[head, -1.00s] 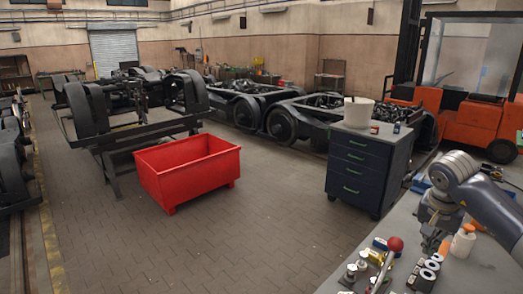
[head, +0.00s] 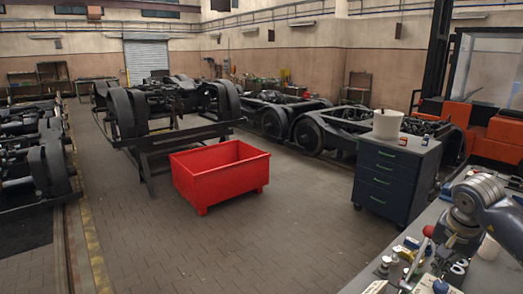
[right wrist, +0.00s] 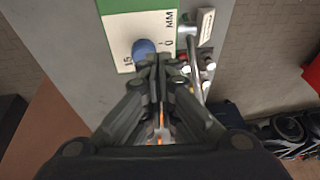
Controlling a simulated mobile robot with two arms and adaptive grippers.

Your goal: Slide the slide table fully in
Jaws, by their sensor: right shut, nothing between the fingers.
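In the right wrist view, a green and white panel (right wrist: 133,30) with a scale marked 15, 0 and MM lies on the grey bench top. A round blue knob (right wrist: 143,47) sits on its white part, right at my fingertips. I cannot tell whether they touch, or which part is the slide table. My right gripper (right wrist: 158,62) is shut and empty, its fingers partly covering the panel's lower edge. In the head view my right gripper (head: 441,262) is low over the cluttered bench, and the panel cannot be made out. My left gripper is not in view.
The bench (head: 478,276) holds a red ball-topped lever (head: 428,231) and several small parts. Beyond are a dark drawer cabinet (head: 385,190) with a white bucket (head: 388,124), a red bin (head: 220,178) and tram bogies (head: 165,105). Open floor lies around the bin.

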